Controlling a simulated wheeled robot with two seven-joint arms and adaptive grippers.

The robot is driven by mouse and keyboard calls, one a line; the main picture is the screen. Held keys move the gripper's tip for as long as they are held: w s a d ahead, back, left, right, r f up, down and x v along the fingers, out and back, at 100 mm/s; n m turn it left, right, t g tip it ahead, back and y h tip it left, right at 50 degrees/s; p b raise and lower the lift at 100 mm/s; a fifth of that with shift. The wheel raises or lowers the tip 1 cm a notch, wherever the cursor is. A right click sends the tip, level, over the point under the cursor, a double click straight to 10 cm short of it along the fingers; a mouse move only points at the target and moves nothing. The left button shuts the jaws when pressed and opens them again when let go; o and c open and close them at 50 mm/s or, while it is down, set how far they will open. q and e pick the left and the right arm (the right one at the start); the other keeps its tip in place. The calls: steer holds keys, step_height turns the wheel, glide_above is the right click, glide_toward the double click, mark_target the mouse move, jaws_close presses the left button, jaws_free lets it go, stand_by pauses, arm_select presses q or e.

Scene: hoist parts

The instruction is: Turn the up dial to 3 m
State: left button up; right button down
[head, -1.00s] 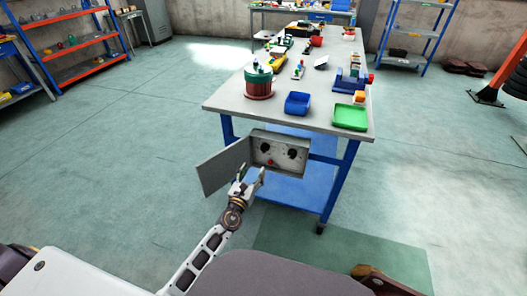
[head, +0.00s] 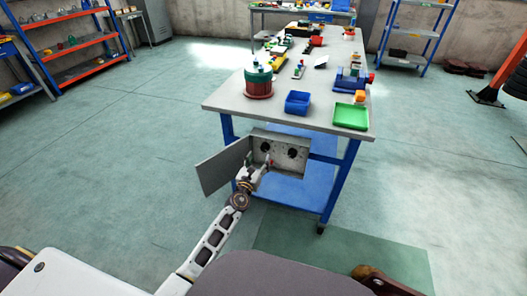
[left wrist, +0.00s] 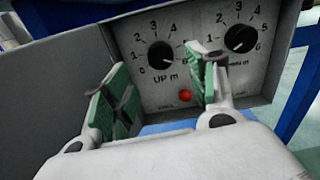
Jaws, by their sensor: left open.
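The up dial (left wrist: 161,55) is a round black knob on the grey panel of an open control box (head: 278,167), with "UP m" printed under it and numbers around it. I cannot make out clearly where its pointer stands. My left gripper (head: 257,170) is in front of the box. In the left wrist view its green-padded fingers (left wrist: 158,75) are spread apart and empty, one to each side of the dial and nearer the camera. The right finger partly covers the scale beside the dial. My right gripper is not in view.
A second black dial (left wrist: 240,38) sits right of the up dial, and a red button (left wrist: 185,95) below. The box's open door (head: 222,168) stands out to the left. The box hangs under the front edge of a workbench (head: 225,103) with bins and parts.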

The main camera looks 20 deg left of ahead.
mark_target(264, 149)
arm_select(q)
steer(key=shift+w+d+b, duration=0.15)
steer(key=shift+w+b, duration=0.35)
steer(key=shift+w, duration=2.75)
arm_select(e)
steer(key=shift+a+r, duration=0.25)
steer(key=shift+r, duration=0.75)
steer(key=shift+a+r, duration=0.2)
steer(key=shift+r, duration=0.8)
arm_select(q)
steer(key=c, duration=1)
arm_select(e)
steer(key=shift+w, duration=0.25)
